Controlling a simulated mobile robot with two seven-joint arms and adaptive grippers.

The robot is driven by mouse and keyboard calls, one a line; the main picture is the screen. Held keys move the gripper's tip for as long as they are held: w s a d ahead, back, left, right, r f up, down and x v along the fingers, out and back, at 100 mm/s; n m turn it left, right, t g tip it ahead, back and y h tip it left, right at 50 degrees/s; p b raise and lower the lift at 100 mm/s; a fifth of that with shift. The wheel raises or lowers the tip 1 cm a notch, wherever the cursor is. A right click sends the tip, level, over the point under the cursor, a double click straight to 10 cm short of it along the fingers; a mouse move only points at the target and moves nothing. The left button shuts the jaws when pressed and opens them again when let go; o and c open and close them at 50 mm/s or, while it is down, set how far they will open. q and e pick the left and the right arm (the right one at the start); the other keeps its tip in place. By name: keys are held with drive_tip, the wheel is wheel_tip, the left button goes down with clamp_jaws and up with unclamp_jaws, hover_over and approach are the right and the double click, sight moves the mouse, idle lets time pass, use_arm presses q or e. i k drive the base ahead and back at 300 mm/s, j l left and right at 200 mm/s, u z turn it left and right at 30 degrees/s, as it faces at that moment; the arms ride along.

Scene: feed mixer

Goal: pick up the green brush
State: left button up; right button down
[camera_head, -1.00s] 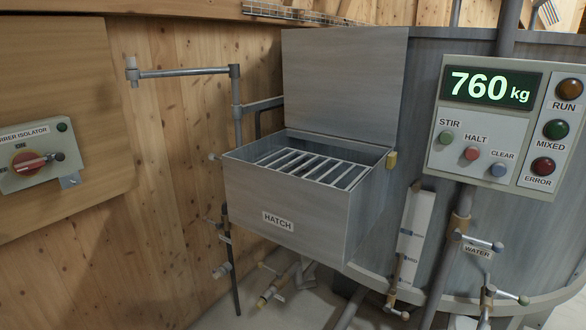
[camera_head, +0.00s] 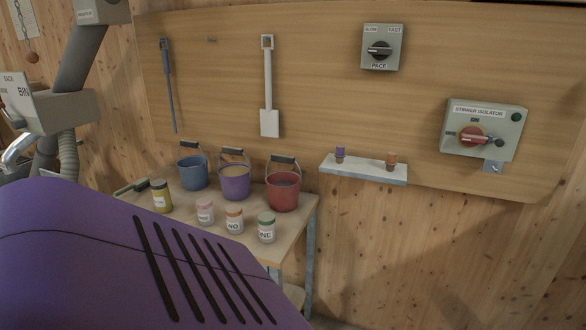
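No clear view of a green brush shows. A small dark green, flat item (camera_head: 131,187) lies at the far left end of the wooden table, partly hidden behind a jar; it is too small to tell whether it is the brush. Neither of my grippers is in view.
On the table (camera_head: 291,226) stand a blue bucket (camera_head: 193,174), a purple bucket (camera_head: 235,182), a red bucket (camera_head: 283,193) and several small jars. A white tool (camera_head: 268,95) and a blue tool (camera_head: 169,85) hang above. A small shelf (camera_head: 364,171) holds two stoppers. The lower left is blocked.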

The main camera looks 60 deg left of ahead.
sight(143, 183)
drive_tip(key=u, duration=3)
drive_tip(key=i+j, duration=0.95)
drive_tip(key=i, duration=0.15)
drive_tip(key=k+j+u, duration=0.05)
